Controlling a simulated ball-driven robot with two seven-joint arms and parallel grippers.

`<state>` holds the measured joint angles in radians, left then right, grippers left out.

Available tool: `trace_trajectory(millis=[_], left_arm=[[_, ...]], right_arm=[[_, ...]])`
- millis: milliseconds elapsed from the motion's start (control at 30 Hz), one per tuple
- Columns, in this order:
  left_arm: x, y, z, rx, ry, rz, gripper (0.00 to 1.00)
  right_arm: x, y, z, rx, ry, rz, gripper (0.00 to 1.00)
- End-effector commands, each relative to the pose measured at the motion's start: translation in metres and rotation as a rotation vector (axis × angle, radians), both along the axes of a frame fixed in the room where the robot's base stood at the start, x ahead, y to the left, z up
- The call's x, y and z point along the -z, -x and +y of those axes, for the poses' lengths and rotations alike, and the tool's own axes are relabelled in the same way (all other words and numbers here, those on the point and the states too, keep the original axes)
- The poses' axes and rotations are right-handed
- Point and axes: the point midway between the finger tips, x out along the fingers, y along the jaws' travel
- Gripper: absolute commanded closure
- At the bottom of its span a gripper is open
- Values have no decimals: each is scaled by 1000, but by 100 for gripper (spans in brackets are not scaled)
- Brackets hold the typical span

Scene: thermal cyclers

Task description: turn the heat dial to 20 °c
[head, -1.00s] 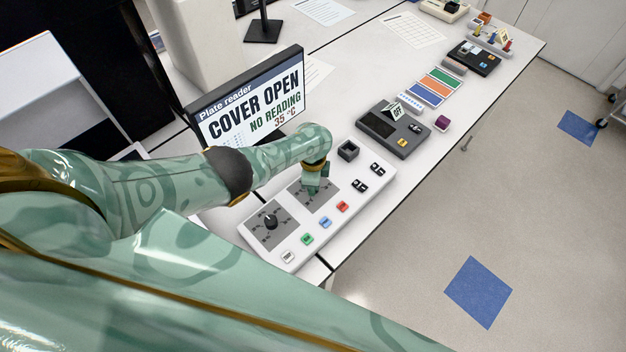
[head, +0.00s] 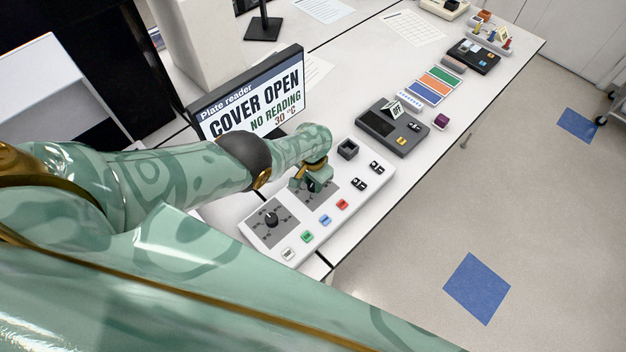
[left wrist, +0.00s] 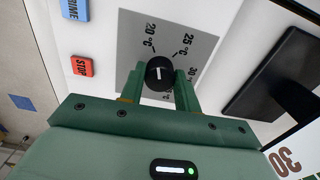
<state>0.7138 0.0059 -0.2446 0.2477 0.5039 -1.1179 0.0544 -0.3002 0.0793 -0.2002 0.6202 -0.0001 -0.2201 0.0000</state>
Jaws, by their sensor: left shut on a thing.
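The heat dial (left wrist: 160,70) is a round black knob with a white mark, on a grey plate (left wrist: 205,48) printed with 20 °C, 25 °C and 30 °C. In the left wrist view my left gripper (left wrist: 160,80) is shut on it, one finger on each side. The lower labels are partly hidden by the gripper. In the head view my left gripper (head: 312,186) is over the rear plate of the white control panel (head: 376,153). The plate reader display (head: 250,98) reads COVER OPEN, NO READING, 30 °C. My right gripper does not show.
A second black dial (head: 271,220) sits on the panel's near grey plate. White, green, blue and red (head: 342,204) buttons line the front edge, with black switches (head: 368,176) farther along. A square black holder (head: 348,149) stands behind. A dark grey device (head: 394,134) is farther right.

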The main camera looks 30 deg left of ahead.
Motion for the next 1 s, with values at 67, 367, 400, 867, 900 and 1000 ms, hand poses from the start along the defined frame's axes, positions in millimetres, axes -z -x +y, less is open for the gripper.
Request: trace_trajectory(millis=[67, 367, 400, 867, 900, 1000], left_arm=[[-1, 0, 2, -45, -3, 0, 91], [0, 0, 1, -162, -3, 1, 91], [0, 0, 1, -171, -3, 1, 91], [0, 1, 1, -192, -3, 1, 91], [0, 1, 0, -192, -2, 1, 91], [0, 1, 0, -192, -2, 1, 48]], right_arm=[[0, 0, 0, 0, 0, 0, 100], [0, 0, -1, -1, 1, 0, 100], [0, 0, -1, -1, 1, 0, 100], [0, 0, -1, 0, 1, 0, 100], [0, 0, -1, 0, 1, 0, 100], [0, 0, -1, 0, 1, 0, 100]])
